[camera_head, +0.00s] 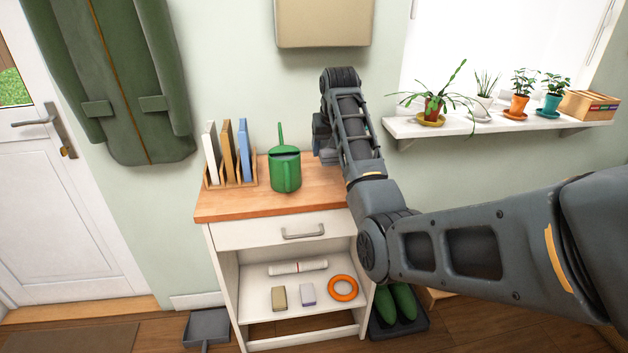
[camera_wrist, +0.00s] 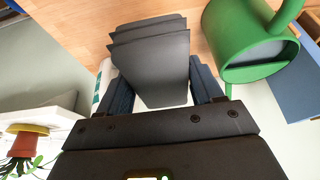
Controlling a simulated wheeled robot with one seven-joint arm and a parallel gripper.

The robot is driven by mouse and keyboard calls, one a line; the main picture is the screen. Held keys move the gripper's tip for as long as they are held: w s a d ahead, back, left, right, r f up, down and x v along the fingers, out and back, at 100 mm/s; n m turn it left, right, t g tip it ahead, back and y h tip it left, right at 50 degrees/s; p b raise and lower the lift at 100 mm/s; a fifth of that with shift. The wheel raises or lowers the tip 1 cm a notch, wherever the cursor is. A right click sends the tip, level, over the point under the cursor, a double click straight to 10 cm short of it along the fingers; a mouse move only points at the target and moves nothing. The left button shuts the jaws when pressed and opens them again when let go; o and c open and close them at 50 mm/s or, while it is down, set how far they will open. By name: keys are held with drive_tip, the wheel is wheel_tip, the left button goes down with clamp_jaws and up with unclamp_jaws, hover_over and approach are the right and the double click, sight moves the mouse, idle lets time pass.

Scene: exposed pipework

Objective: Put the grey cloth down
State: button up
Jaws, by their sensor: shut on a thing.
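The grey cloth (camera_wrist: 150,65) is a dark grey folded stack of layers between the fingers of my gripper (camera_wrist: 162,92) in the wrist view. My gripper is shut on it. The wooden top of the white cabinet (camera_wrist: 90,28) shows beyond the cloth; I cannot tell whether the cloth touches it. In the head view my gripper (camera_head: 323,140) is over the right end of the cabinet top (camera_head: 315,192), mostly hidden by my arm.
A green watering can (camera_head: 285,171) stands left of my gripper, and close beside the cloth in the wrist view (camera_wrist: 245,40). A windowsill (camera_head: 480,122) with potted plants is right. The front middle of the top is clear.

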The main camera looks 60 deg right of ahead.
sight(332, 152)
wheel_tip(332, 152, down, 10)
drive_tip(key=shift+w+r+p, duration=0.1)
drive_tip(key=shift+r+p, duration=0.05)
drive_tip(key=shift+p, duration=0.3)
drive_tip(key=o, duration=1.1)
drive_tip(key=v, duration=1.2)
